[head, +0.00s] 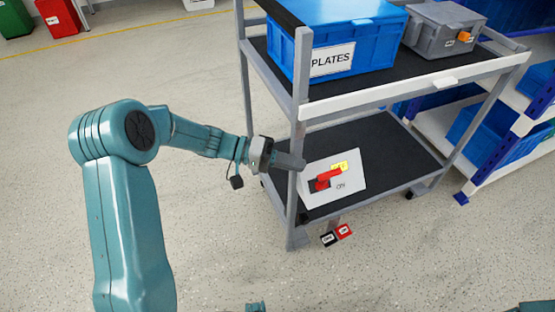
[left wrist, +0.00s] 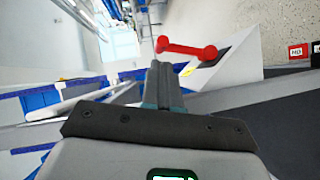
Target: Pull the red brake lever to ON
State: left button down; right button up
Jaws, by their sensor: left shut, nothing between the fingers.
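The red brake lever (head: 328,179) sits on a white panel (head: 350,190) on the cart's lower shelf. Its handle slants up to the right, towards a yellow label (head: 340,166); the word ON is printed below it on the panel. My left gripper (head: 300,164) is shut and empty, at the cart's front post, just left of the lever. In the left wrist view the shut fingers (left wrist: 163,75) point towards the left end of the red lever (left wrist: 188,49), just beyond the tips. I see no grip on it. My right gripper does not show.
The cart's grey front post (head: 297,130) stands beside my left gripper. The upper shelf (head: 400,91) bears a blue PLATES bin (head: 330,35) and a grey box (head: 440,28). Red and black tags (head: 344,231) show below the lower shelf. Blue-and-white racking stands at the right.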

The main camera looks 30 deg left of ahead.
aim_at(325, 180)
pick_arm(q)
jog(key=shift+x, duration=1.55)
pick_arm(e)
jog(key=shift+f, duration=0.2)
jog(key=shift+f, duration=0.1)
